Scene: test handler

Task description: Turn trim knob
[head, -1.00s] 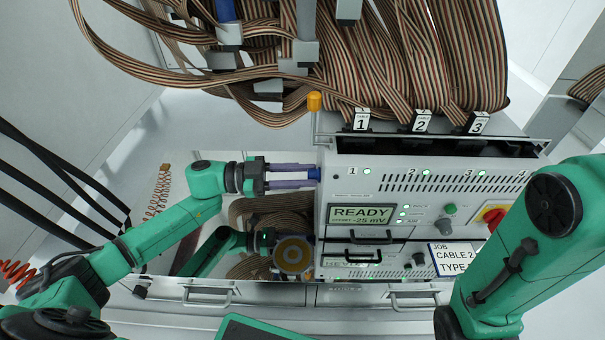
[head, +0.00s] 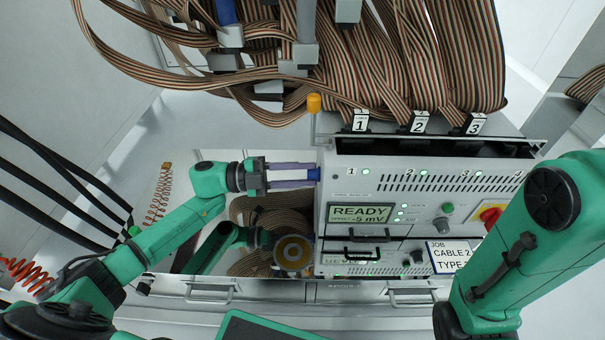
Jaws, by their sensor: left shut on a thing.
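The trim knob (head: 313,174) is blue and sticks out of the left side of the grey test handler (head: 345,187). My left gripper (head: 308,175) comes in from the left and is shut on the knob, whose surface is partly hidden by the fingers. The handler's display (head: 359,213) reads READY with an offset of -5 mV. My right arm crosses the right side of the view, but its gripper is not seen.
Ribbon cables (head: 440,60) hang into slots marked 1, 2 and 3 above the handler. A lever with an orange tip (head: 314,103) stands at its upper left corner. A red rotary switch (head: 490,215) and a job card (head: 449,256) are on the right.

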